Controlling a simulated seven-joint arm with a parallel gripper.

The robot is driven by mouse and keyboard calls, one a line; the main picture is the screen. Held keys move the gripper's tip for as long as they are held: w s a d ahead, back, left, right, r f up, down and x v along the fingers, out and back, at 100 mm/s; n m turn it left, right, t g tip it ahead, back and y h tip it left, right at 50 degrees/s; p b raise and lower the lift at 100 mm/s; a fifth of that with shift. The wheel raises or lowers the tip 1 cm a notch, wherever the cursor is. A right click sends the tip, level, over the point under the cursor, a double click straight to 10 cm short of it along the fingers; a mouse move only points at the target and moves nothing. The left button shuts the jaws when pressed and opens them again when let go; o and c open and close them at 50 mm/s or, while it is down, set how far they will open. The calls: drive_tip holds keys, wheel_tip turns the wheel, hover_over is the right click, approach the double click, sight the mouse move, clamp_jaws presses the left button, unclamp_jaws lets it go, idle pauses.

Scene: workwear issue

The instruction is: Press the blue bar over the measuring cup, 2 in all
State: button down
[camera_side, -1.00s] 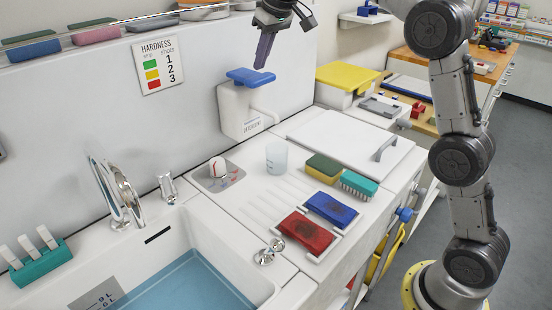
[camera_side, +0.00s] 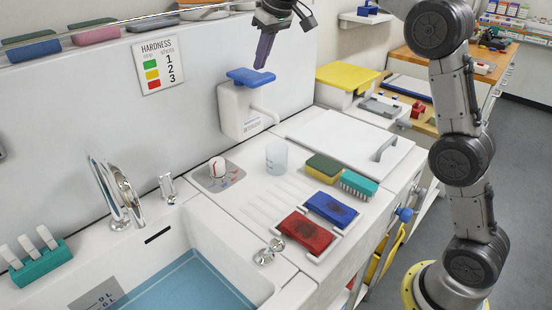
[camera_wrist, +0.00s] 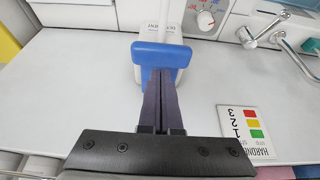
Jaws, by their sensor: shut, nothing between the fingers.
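The blue bar (camera_side: 250,76) sits on top of a white detergent dispenser (camera_side: 236,110) on the back wall. The bar also shows in the wrist view (camera_wrist: 162,55). A spout points from the dispenser over the counter. The clear measuring cup (camera_side: 277,158) stands upright on the drainboard, below and slightly right of the spout; I cannot tell whether anything is in it. My gripper (camera_side: 261,66) is shut and empty, pointing down with its fingertips right at the bar's top, touching or just above it. In the wrist view my fingers (camera_wrist: 162,72) reach the bar's middle.
A hardness card (camera_side: 159,65) shows green 1, yellow 2, red 3. A dial (camera_side: 217,169) on a plate stands left of the cup.

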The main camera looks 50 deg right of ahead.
sight(260, 76)
drive_tip(key=shift+f, duration=0.2)
drive_tip(key=shift+f, duration=1.5)
drive_tip(key=shift+r, duration=1.6)
drive_tip(key=shift+f, duration=1.6)
drive_tip(key=shift+r, duration=1.55)
